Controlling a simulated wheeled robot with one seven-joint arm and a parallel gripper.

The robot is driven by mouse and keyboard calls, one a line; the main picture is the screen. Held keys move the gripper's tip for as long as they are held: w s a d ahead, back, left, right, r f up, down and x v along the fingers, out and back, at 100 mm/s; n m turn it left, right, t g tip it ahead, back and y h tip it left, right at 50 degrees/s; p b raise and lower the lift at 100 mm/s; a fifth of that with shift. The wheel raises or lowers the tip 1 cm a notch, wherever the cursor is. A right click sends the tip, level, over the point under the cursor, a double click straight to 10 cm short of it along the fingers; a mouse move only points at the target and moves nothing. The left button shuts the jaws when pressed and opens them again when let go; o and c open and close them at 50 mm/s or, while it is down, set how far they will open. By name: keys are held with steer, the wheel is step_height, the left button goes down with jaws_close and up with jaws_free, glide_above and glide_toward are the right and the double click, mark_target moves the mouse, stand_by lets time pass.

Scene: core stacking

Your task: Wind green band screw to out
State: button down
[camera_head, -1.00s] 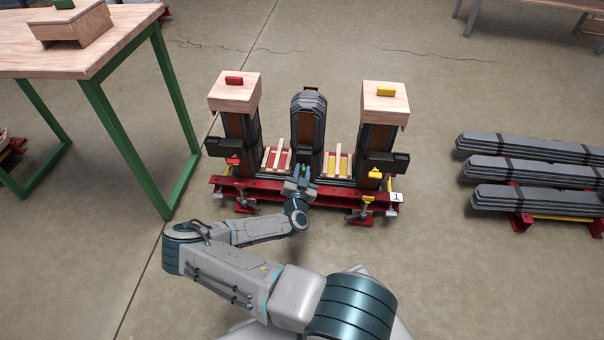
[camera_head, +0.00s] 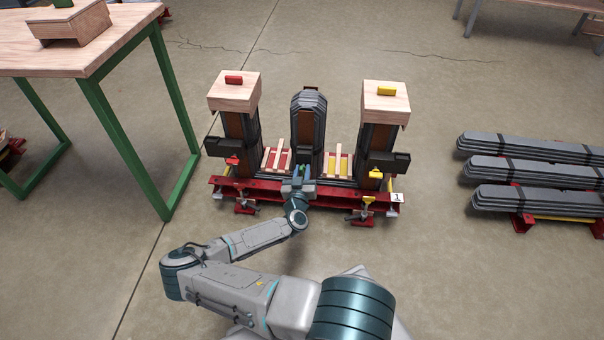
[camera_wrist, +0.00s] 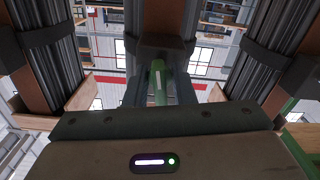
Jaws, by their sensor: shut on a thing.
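The green band screw (camera_wrist: 157,82) shows as a narrow upright green piece in the middle of the wrist view. My gripper (camera_wrist: 158,92) is shut on it, with a finger on each side. In the head view my gripper (camera_head: 301,174) is at the front of the middle core column (camera_head: 309,112), low down near the red base beam. The screw is mostly hidden there by the fingers. How far the screw is turned cannot be told.
The left column has a red band screw (camera_head: 232,161) and a wooden cap (camera_head: 232,97); the right has a yellow band screw (camera_head: 376,174) and a cap (camera_head: 385,102). Clamps stand along the red beam (camera_head: 335,197). A green-legged table (camera_head: 110,50) is left; sheet stacks (camera_head: 525,173) lie right.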

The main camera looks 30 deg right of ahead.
steer(key=n, duration=0.4)
steer(key=shift+b, duration=0.35)
steer(key=shift+f+n+b, duration=0.15)
steer(key=shift+n+b, duration=0.35)
steer(key=shift+n, duration=0.7)
steer(key=shift+n+b, duration=0.45)
steer(key=shift+n, duration=0.75)
steer(key=c, duration=1.1)
jaws_free()
steer(key=shift+c, duration=0.2)
steer(key=shift+r, duration=0.2)
